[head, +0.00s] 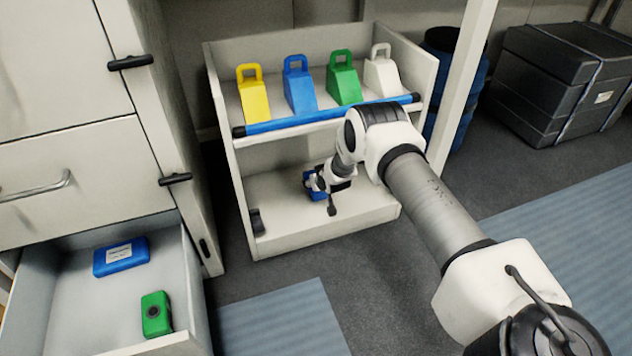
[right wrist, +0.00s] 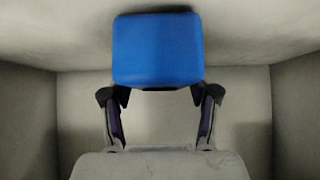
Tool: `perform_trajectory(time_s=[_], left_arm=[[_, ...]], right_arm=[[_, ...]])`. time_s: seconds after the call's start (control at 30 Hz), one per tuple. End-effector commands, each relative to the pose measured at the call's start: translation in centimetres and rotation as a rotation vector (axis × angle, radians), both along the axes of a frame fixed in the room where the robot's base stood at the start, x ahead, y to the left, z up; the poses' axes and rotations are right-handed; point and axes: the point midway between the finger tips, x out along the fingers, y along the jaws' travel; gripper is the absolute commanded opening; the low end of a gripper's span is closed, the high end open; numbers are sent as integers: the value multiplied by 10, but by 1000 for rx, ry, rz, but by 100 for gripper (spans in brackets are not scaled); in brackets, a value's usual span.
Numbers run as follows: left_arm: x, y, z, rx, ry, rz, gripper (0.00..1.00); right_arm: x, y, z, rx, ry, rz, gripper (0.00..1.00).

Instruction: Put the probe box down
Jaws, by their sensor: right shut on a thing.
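The blue probe box (head: 309,186) is inside the lower compartment of the white shelf unit (head: 232,185), partly hidden behind my right gripper (head: 328,186). In the right wrist view the box (right wrist: 157,48) shows a plain blue face at the far end of my right gripper (right wrist: 160,92). The two fingers are shut on its sides. I cannot tell whether the box touches the compartment floor (head: 340,220). My left gripper is not in view.
Yellow (head: 254,100), blue (head: 299,92), green (head: 344,85) and white (head: 382,75) holders stand on the upper shelf behind a blue bar (head: 290,122). An open drawer (head: 80,300) at left holds a labelled blue box (head: 120,257) and a green device (head: 156,314). Black cases (head: 560,80) stand at right.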

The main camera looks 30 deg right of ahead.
Motion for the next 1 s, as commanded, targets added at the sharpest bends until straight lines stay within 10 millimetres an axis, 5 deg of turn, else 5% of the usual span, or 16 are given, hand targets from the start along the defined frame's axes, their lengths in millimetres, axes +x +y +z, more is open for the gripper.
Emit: perform_trajectory(time_s=[0.2,0.23,0.3,0.73,1.0], left_arm=[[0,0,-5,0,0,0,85],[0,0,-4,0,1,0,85],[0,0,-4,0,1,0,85],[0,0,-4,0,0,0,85],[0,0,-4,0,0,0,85]], right_arm=[[1,0,-4,0,-2,0,4],[1,0,-3,0,-2,0,67],[1,0,-3,0,-2,0,89],[-5,1,1,2,0,-1,89],[-44,11,42,4,0,-2,89]])
